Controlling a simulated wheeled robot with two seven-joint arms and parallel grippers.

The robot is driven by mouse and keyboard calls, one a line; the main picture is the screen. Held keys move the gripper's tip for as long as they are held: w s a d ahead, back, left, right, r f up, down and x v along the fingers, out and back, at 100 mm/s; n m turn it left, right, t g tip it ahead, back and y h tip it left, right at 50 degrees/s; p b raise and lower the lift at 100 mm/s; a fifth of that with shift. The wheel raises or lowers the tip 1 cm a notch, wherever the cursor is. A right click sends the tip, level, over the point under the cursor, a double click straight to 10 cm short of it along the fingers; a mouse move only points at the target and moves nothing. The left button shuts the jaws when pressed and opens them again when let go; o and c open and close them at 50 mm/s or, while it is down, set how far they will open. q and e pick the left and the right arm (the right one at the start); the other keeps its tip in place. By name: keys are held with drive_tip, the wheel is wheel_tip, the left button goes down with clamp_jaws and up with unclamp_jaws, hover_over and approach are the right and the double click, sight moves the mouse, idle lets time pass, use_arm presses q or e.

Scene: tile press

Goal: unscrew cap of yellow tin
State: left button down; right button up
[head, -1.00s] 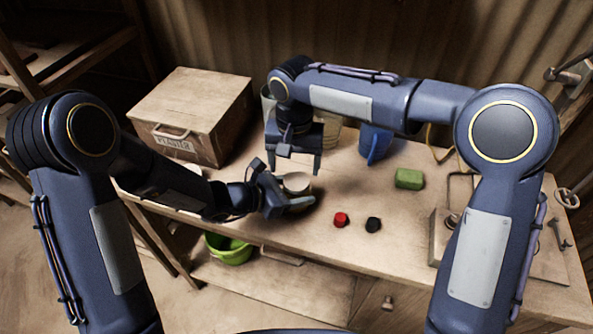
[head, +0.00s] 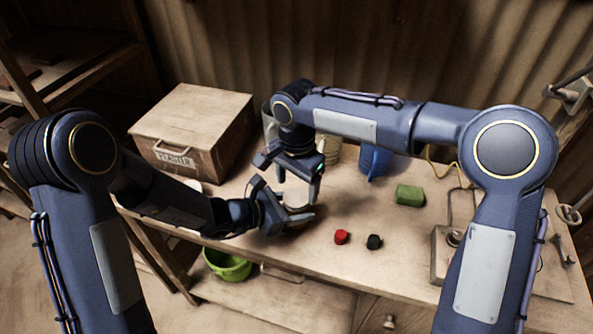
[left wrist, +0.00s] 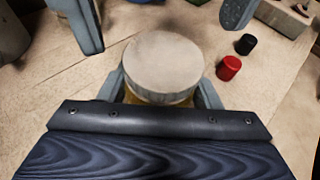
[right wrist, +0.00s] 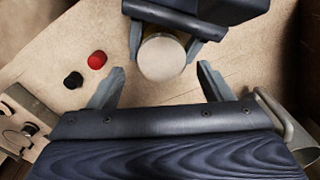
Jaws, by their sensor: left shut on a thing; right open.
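The yellow tin (left wrist: 158,99) stands upright on the bench with a wide pale grey cap (left wrist: 163,66) on top. The cap also shows in the right wrist view (right wrist: 161,58). My left gripper (head: 292,214) is shut on the tin's body below the cap, one finger on each side. My right gripper (head: 297,189) is open and points down over the tin. In the right wrist view its fingertips (right wrist: 161,67) are on either side of the cap, with gaps between. The tin's body is mostly hidden by the cap and the left gripper.
A red cap (head: 341,237) and a black cap (head: 374,242) lie right of the tin. Behind are a wooden crate (head: 190,128), a blue container (head: 375,162) and a green block (head: 410,195). A metal fixture (head: 447,245) is at the right. A green bucket (head: 227,265) sits below.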

sight(297, 197)
drive_tip(key=shift+f, duration=1.65)
